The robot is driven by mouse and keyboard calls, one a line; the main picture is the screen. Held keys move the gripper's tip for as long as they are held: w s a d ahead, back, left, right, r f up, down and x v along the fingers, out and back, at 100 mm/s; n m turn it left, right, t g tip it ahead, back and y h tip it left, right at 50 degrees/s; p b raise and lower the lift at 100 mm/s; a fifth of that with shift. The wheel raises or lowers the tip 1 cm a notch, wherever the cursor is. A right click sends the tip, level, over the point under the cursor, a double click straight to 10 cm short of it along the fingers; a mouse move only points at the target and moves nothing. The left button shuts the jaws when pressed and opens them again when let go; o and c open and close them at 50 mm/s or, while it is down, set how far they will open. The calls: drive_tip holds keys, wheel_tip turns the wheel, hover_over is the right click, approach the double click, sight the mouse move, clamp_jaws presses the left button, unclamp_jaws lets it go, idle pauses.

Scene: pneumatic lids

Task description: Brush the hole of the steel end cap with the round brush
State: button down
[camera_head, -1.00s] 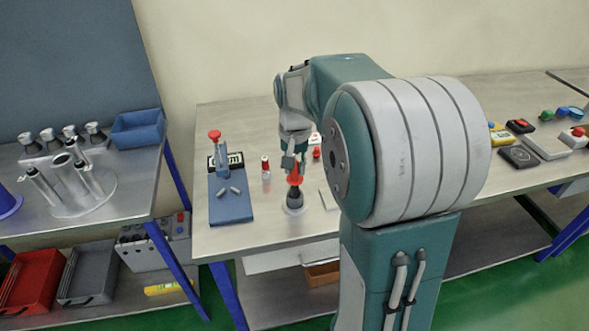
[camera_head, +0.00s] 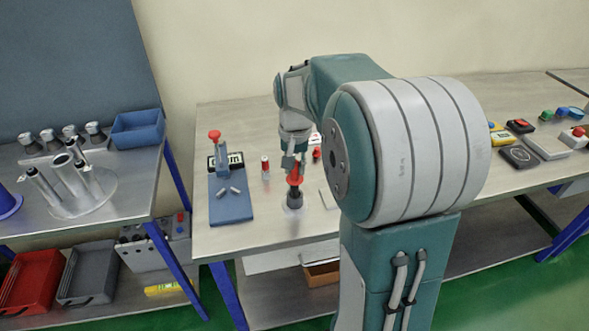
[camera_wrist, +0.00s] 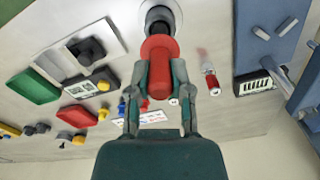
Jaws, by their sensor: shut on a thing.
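My gripper (camera_wrist: 160,85) is shut on the red handle of the round brush (camera_wrist: 158,47). In the head view, the brush (camera_head: 295,176) hangs upright below my gripper (camera_head: 293,164), its dark lower part pointing down. The steel end cap (camera_wrist: 174,8) shows as a pale metal ring around the dark brush end, at the top edge of the wrist view. In the head view, the cap is a small light patch under the brush, on the table. Its hole is hidden by the brush. I cannot tell how deep the bristles sit in it.
A blue fixture with a red knob (camera_head: 231,208) stands left on the metal table (camera_head: 262,229). A small red-and-white bottle (camera_head: 265,168) is behind the brush. Black, green, red and yellow items lie left in the wrist view. The table around the cap is mostly clear.

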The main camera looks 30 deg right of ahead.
drive_tip(key=shift+r, duration=2.75)
drive_tip(key=shift+s, duration=0.15)
